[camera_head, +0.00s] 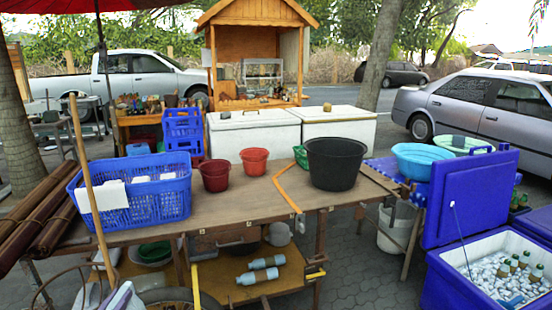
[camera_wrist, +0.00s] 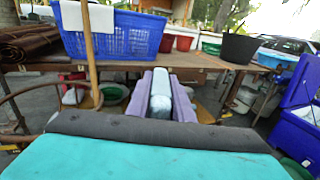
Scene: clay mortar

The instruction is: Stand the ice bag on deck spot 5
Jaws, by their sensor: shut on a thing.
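My gripper (camera_wrist: 160,88) shows in the wrist view as two pale purple fingers pointing ahead. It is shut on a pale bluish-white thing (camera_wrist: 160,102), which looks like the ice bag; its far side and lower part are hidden. In the head view my gripper (camera_head: 122,296) shows only in part at the bottom left, in front of the table and low beside its front edge. The brown wooden table top (camera_head: 240,206) looks like the deck. I cannot make out any spot numbers on it.
A blue basket (camera_head: 130,200), two red pots (camera_head: 214,178), and a black tub (camera_head: 335,163) stand on the table. A wooden pole (camera_head: 90,180) rises at the left front. An open blue cooler (camera_head: 440,285) with ice is at right. The front middle of the table is bare.

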